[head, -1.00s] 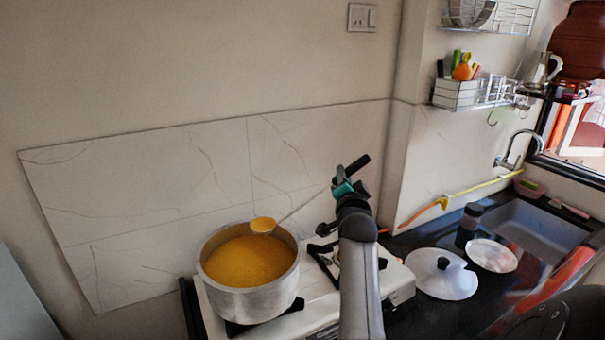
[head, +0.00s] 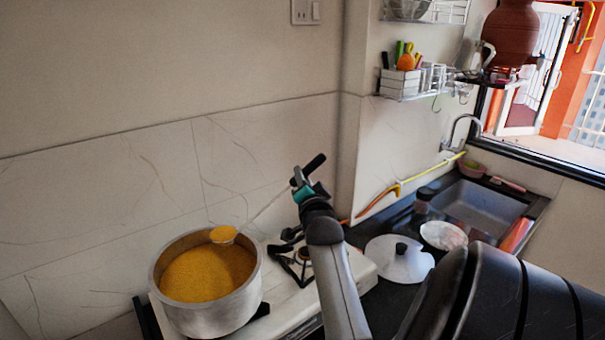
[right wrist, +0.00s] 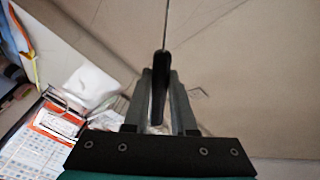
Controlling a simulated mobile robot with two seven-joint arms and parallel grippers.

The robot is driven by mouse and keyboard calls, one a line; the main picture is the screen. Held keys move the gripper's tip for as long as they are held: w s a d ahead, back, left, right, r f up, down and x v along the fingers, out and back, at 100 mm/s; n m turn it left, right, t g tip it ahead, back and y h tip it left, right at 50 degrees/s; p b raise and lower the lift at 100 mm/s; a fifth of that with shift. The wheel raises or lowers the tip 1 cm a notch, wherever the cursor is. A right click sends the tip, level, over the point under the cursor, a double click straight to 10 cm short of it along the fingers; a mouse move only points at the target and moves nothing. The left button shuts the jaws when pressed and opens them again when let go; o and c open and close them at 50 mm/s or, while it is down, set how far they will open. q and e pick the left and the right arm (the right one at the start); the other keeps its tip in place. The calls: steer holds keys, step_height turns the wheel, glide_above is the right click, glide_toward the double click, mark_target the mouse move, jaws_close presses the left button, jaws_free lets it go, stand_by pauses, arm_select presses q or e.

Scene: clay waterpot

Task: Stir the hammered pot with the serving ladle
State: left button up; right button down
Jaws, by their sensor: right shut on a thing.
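The hammered pot (head: 207,315) is a metal pot full of orange-yellow food, standing on the left side of the stove in the head view. The serving ladle's bowl (head: 223,235) shows at the pot's back right rim, coated with the same orange food. Its thin handle slants up to the right to a black grip end (head: 315,163). My right gripper (head: 301,184) is shut on the ladle's black handle, up and to the right of the pot. In the right wrist view the black handle (right wrist: 158,90) stands between the two fingers. My left gripper is not in view.
The white stove (head: 282,304) has a bare burner (head: 303,262) right of the pot. A white lid (head: 399,262) and a plate (head: 443,235) lie on the dark counter, before the sink (head: 484,210). The tiled wall (head: 110,195) stands close behind the pot.

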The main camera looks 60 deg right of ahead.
steer(key=shift+f+b, duration=0.7)
steer(key=shift+f, duration=0.3)
steer(key=shift+w+a+r+n+t+h, duration=0.15)
steer(key=shift+a+r+n+t, duration=0.15)
steer(key=shift+a+r, duration=0.25)
steer(key=shift+w+a+r+n+t+h, duration=0.1)
steer(key=shift+a+r+n+t+h, duration=0.1)
steer(key=shift+a+r+n, duration=0.3)
steer(key=shift+b, duration=0.4)
steer(key=w+a+r+n+t+b, duration=0.1)
steer(key=a+r+n+b, duration=0.1)
steer(key=a+r+n, duration=0.1)
steer(key=shift+a+r+t, duration=0.3)
steer(key=shift+a+r, duration=0.15)
steer(key=shift+a, duration=0.85)
steer(key=shift+w+r+h, duration=0.1)
steer(key=shift+h, duration=0.15)
steer(key=shift+a+n+b, duration=0.25)
steer(key=shift+n+b, duration=0.05)
steer(key=shift+b, duration=0.05)
